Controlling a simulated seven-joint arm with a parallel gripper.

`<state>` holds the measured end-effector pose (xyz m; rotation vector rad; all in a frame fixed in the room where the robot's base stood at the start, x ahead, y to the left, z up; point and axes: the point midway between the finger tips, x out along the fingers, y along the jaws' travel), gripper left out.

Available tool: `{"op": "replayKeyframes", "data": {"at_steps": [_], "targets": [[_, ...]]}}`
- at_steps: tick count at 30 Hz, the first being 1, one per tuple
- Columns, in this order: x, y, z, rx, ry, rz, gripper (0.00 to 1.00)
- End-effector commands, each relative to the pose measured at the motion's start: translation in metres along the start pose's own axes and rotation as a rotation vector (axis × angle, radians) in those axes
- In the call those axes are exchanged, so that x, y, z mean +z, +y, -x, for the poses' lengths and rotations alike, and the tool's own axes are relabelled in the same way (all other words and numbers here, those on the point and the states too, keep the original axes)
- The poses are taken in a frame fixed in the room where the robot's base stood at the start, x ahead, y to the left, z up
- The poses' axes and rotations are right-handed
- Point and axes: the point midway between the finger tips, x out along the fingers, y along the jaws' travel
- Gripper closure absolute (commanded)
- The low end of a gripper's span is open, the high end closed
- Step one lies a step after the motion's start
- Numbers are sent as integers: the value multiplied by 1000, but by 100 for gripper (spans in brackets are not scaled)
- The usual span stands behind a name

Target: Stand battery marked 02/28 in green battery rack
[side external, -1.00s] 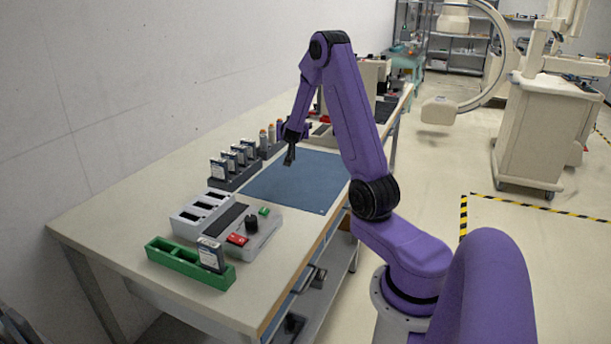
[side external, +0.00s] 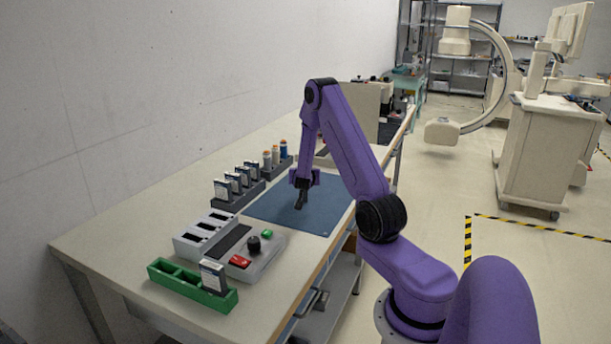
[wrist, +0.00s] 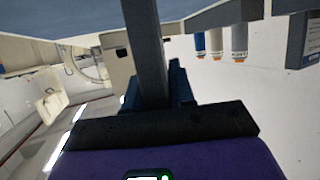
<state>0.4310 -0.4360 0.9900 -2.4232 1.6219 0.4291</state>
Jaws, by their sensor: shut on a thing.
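My gripper (side external: 301,203) hangs above the blue mat in the side view, pointing down. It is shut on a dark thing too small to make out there. In the wrist view a dark grey bar (wrist: 149,55) runs up from the gripper; no label or date shows on it. The green battery rack (side external: 168,281) is at the near end of the bench. One battery (side external: 213,277) with a white label stands in its right end, and the slots to its left look empty.
A grey device (side external: 262,262) with a black knob, red and green parts and a slotted block (side external: 205,231) lies between the green rack and the mat (side external: 274,211). Several cylinders (side external: 275,156) stand beyond the dark rack; they also show in the wrist view (wrist: 215,42).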

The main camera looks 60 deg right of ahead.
Motion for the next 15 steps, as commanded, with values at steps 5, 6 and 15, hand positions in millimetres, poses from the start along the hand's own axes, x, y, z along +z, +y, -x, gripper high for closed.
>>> {"op": "replayKeyframes", "data": {"at_steps": [5,6,15], "targets": [[0,0,0,-1,3,-1,100],[0,0,0,-1,2,-1,100],[3,0,-1,-1,0,1,51]]}}
